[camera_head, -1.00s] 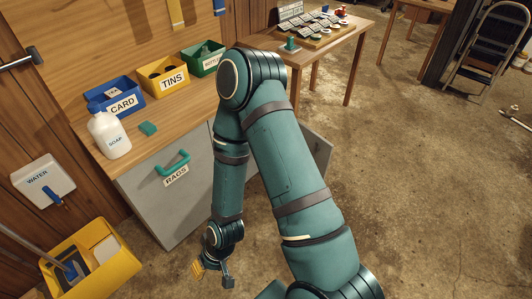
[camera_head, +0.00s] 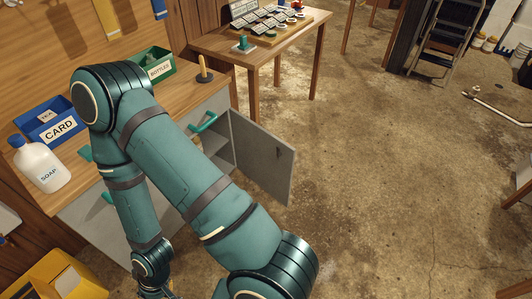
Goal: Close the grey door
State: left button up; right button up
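The grey door (camera_head: 262,160) stands swung open to the right of the grey cabinet (camera_head: 95,225). The opening behind the door (camera_head: 222,150) shows part of the cabinet inside. A teal handle (camera_head: 203,122) sits on the cabinet front above that opening. My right arm comes up from the bottom of the picture, bends at the top left and reaches down in front of the cabinet. My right gripper (camera_head: 154,292) is at the bottom edge, well left of and below the door, and apart from it. Its fingers are mostly cut off. My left gripper is not in view.
On the cabinet top are a soap bottle (camera_head: 40,167), a blue CARD bin (camera_head: 51,124), a green BOTTLES bin (camera_head: 152,68) and a wooden-handled tool (camera_head: 203,72). Bare floor (camera_head: 370,170) lies right of the door.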

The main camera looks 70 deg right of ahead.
aim_at(255, 147)
jog(key=k+l, duration=0.1)
jog(key=l, duration=0.5)
jog(key=k+l, duration=0.1)
jog(key=l, duration=0.5)
jog(key=k+l, duration=0.1)
jog(key=l, duration=0.5)
jog(key=k+l, duration=0.1)
jog(key=l, duration=0.5)
jog(key=k+l, duration=0.1)
jog(key=l, duration=0.5)
jog(key=k+l, duration=0.1)
jog(key=l, duration=0.5)
jog(key=k+l, duration=0.1)
jog(key=l, duration=0.5)
jog(key=k+l, duration=0.1)
jog(key=l, duration=0.5)
jog(key=k+j+z, duration=0.15)
jog(key=z, duration=0.3)
